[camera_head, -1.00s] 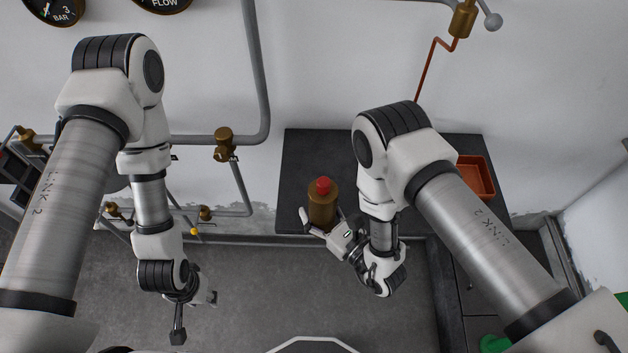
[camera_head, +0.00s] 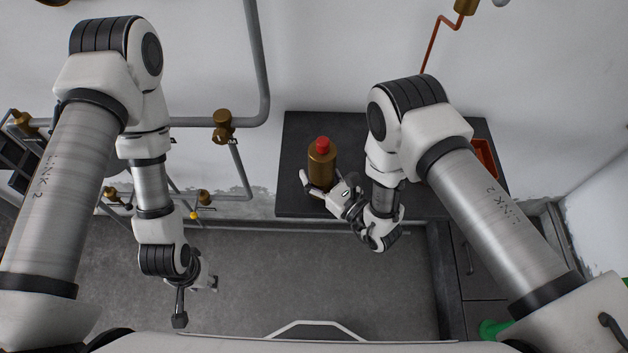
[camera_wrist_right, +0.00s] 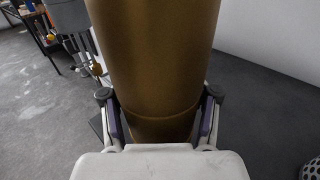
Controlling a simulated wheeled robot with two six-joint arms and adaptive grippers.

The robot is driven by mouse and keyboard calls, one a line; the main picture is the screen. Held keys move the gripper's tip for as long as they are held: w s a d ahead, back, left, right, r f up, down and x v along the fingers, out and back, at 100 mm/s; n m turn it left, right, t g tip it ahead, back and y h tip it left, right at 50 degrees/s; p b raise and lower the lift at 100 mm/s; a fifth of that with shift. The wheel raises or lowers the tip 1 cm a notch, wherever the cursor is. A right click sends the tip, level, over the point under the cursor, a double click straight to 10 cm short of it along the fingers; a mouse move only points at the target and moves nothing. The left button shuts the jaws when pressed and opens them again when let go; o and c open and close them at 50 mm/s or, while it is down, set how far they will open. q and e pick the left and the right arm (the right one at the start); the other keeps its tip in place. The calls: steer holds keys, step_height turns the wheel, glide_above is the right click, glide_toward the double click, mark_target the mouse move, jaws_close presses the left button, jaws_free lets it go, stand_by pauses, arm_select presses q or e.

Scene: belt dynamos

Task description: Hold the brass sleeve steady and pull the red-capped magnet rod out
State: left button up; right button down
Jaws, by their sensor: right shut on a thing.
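The brass sleeve (camera_head: 322,165) is upright in the head view, with the red cap (camera_head: 323,144) of the magnet rod on top. The rod itself is hidden inside the sleeve. My right gripper (camera_wrist_right: 160,95) is shut on the sleeve's lower part, one finger on each side. In the right wrist view the sleeve (camera_wrist_right: 153,50) fills the middle, and its top is out of frame. In the head view the sleeve appears over the bench's front part; I cannot tell its height. My left gripper (camera_head: 197,302) hangs low at left, empty, its fingers apart, away from the sleeve.
The dark bench (camera_head: 300,140) against the wall is clear around the sleeve. An orange tray (camera_head: 485,160) sits at its right, partly behind my right arm. Grey pipes with brass valves (camera_head: 222,126) run along the wall at left. Open floor (camera_head: 270,270) lies in front.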

steer(key=w+b, duration=0.1)
steer(key=w, duration=0.2)
steer(key=w+f+b, duration=0.1)
steer(key=w+b, duration=0.1)
steer(key=w, duration=0.1)
steer(key=w+f+b, duration=0.1)
steer(key=w, duration=0.2)
steer(key=shift+a+f, duration=0.1)
steer(key=shift+a, duration=0.1)
steer(key=shift+w+b, duration=0.35)
steer(key=shift+w, duration=0.2)
steer(key=shift+f, duration=0.15)
steer(key=shift+f, duration=0.3)
steer(key=shift+f, duration=0.15)
steer(key=shift+s, duration=0.1)
steer(key=shift+f, duration=0.1)
stand_by(0.5)
